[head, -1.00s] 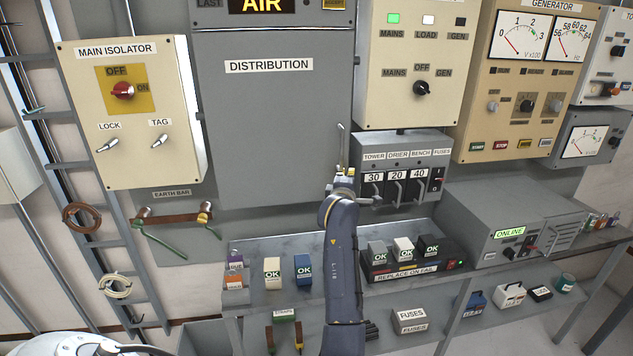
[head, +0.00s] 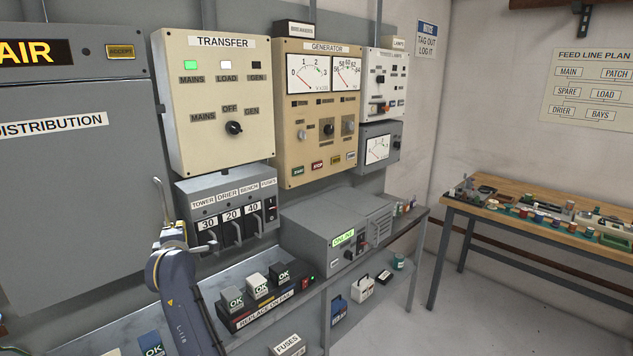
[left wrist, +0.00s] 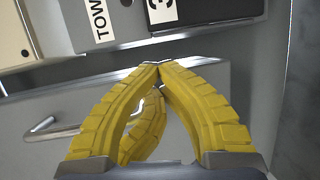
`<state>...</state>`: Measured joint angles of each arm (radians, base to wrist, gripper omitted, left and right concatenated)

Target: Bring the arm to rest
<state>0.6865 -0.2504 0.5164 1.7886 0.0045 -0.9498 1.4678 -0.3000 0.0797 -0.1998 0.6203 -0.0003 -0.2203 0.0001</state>
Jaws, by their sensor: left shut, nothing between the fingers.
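My left arm rises from the bottom of the head view. Its wrist is in front of the lower left part of the fuse panel (head: 240,188) and the edge of the grey distribution cabinet (head: 75,190). My left gripper (left wrist: 158,65) has yellow fingers. In the left wrist view its tips meet, with nothing between them, below the panel's label strip. In the head view the fingers are mostly hidden by the wrist. My right gripper is in neither view.
A bench shelf with OK-marked blocks (head: 258,286) and a grey ONLINE unit (head: 310,235) lies right of the arm. The transfer box (head: 225,150) and generator panel (head: 317,165) hang above. A wooden table (head: 520,198) stands at far right, with open floor before it.

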